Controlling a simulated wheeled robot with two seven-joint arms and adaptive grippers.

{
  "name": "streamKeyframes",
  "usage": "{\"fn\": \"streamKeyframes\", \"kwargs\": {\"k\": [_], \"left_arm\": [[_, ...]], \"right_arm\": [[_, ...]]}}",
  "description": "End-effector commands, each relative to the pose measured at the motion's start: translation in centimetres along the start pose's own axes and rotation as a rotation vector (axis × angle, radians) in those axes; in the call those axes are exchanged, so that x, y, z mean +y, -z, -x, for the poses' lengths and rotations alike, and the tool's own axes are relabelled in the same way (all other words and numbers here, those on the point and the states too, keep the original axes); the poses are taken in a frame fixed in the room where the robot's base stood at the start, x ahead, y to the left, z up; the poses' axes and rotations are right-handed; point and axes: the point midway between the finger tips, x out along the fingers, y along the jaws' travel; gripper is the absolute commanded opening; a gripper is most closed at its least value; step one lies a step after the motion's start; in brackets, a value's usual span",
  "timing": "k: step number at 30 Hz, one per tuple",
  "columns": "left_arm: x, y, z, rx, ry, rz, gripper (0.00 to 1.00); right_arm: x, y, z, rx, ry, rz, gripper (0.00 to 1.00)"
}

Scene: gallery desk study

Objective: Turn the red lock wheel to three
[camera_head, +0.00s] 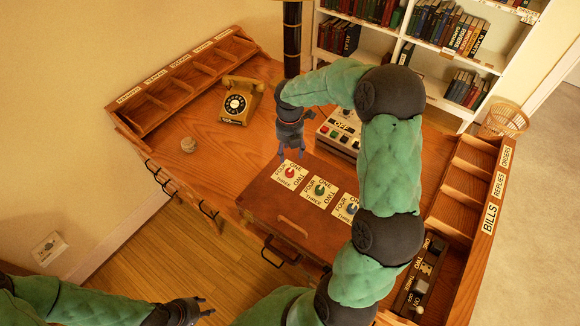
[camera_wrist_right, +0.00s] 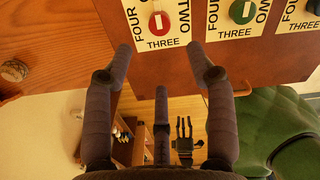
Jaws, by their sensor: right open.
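The red lock wheel (camera_head: 290,172) is the leftmost of three wheels on the brown wooden box, on a white card lettered with number words. In the right wrist view the red wheel (camera_wrist_right: 159,22) has a vertical white mark, with FOUR left, TWO right and THREE below; the top is cut off. My right gripper (camera_head: 291,153) hangs just above the wheel, pointing down. Its fingers (camera_wrist_right: 159,52) are spread and empty, apart from the wheel. My left gripper (camera_head: 204,307) is low at the front, away from the desk; its fingers look spread and empty in the wrist view (camera_wrist_right: 184,128).
The green wheel (camera_head: 319,189) and blue wheel (camera_head: 351,208) sit to the right on the same box (camera_head: 262,190). A button panel (camera_head: 340,130) stands behind, partly hidden by my right arm. A telephone (camera_head: 240,101) and a round object (camera_head: 188,145) are left; desk between is clear.

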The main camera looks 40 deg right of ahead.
Motion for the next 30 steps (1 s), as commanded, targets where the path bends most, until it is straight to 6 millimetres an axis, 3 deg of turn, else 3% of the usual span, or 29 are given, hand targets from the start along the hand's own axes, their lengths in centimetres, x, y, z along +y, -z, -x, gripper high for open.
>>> {"fn": "streamKeyframes", "kwargs": {"k": [5,21,30], "left_arm": [[-0.1,0.0,-0.3,0.001,0.000,0.000,0.40],[-0.7,0.1,-1.9,0.001,0.000,0.000,0.40],[-0.7,0.1,-2.0,0.001,0.000,0.000,0.40]], "right_arm": [[0.0,0.0,-1.1,0.001,0.001,0.002,0.56],[0.0,0.0,-9.6,0.000,0.001,-0.001,0.56],[0.0,-0.1,-10.8,-0.001,-0.001,-0.001,0.56]]}}
